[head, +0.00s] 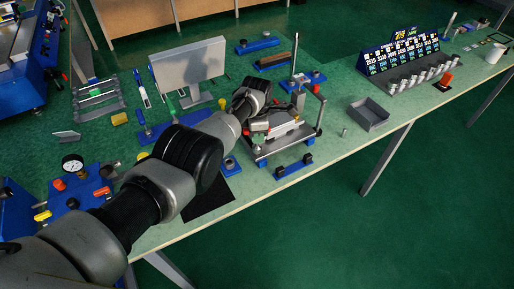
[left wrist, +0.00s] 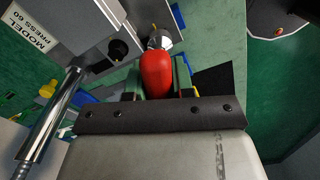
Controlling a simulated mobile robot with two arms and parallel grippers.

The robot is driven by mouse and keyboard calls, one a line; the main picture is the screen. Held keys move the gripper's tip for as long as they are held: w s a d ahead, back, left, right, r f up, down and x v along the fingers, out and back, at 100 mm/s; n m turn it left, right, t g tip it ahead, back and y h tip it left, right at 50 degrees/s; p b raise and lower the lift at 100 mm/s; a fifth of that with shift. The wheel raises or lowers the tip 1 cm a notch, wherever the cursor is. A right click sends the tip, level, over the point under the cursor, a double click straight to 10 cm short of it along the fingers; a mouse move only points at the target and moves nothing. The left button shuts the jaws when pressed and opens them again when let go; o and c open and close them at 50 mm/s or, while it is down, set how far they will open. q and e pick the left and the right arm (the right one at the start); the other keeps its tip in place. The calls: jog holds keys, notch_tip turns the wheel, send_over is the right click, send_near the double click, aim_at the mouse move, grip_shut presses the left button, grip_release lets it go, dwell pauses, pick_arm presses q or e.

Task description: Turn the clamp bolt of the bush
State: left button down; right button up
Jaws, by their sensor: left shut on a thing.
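My left gripper (head: 259,129) is at the press (head: 280,143) on the bench, with my arm hiding part of it. In the left wrist view, the left gripper (left wrist: 158,86) has green fingers on both sides of a red rounded handle (left wrist: 157,72) and is shut on it. The handle's far end meets a silver faceted piece (left wrist: 160,40) by the grey press body. I cannot tell whether this piece is the clamp bolt; the bush is not clearly visible. A black knob (left wrist: 119,49) sits left of the handle. My right gripper is not in view.
A metal lever (head: 320,112) rises at the press's right side. A grey tray (head: 369,115) and a labelled blue rack (head: 399,57) stand farther right. A grey screen (head: 187,67) stands behind my arm. Bench space between press and tray is mostly clear.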

pick_arm(q)
jog(key=shift+r+p, duration=2.3)
jog(key=shift+r, duration=0.15)
